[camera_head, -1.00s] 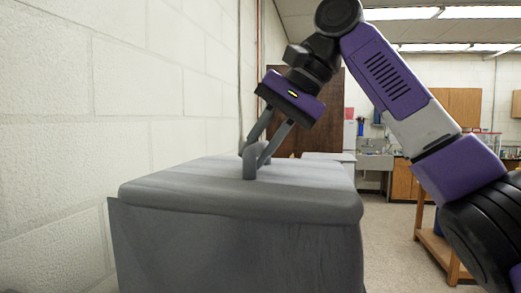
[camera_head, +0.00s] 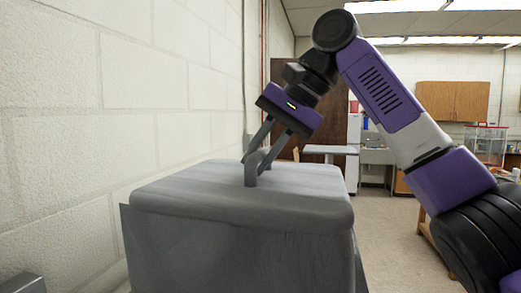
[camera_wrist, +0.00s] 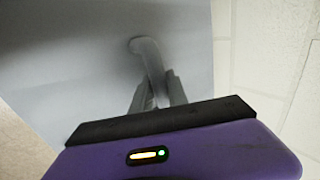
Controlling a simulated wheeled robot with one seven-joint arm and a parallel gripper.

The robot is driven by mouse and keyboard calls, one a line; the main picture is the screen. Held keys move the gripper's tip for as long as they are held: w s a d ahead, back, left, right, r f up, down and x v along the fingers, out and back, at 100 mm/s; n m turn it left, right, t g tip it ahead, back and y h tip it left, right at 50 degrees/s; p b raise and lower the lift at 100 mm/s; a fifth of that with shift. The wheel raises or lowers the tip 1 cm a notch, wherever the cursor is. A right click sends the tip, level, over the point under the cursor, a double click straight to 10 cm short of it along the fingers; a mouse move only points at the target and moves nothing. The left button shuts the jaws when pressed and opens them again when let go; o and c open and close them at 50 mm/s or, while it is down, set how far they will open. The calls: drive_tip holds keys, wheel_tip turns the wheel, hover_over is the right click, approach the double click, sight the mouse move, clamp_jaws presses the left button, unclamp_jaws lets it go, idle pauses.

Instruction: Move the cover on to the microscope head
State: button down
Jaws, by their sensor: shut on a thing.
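The cover (camera_head: 240,210) is a large grey box with a rounded top slab and a curved handle (camera_head: 251,172) on top. It fills the lower middle of the head view, and its top (camera_wrist: 75,65) also shows in the wrist view. My gripper (camera_head: 256,164) reaches down from above, tilted, with its fingers (camera_wrist: 157,95) shut on the handle. The cover's lower edge is out of frame, so I cannot tell what is beneath it. I cannot identify the microscope head in either view.
A white block wall (camera_head: 60,130) runs close along the left. A grey object (camera_head: 22,284) is cut off at the lower left corner. Open floor (camera_head: 400,255) lies to the right, with a light-topped table (camera_head: 330,150) and wooden cabinets (camera_head: 452,101) farther back.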

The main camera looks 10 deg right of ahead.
idle(0.3)
drive_tip(key=c, duration=1.2)
unclamp_jaws()
drive_tip(key=b+v, duration=0.1)
drive_tip(key=v, duration=0.7)
drive_tip(key=p+v, duration=0.1)
drive_tip(key=v, duration=0.8)
drive_tip(key=shift+d+r, duration=0.2)
drive_tip(key=shift+r, duration=0.1)
drive_tip(key=shift+s, duration=0.2)
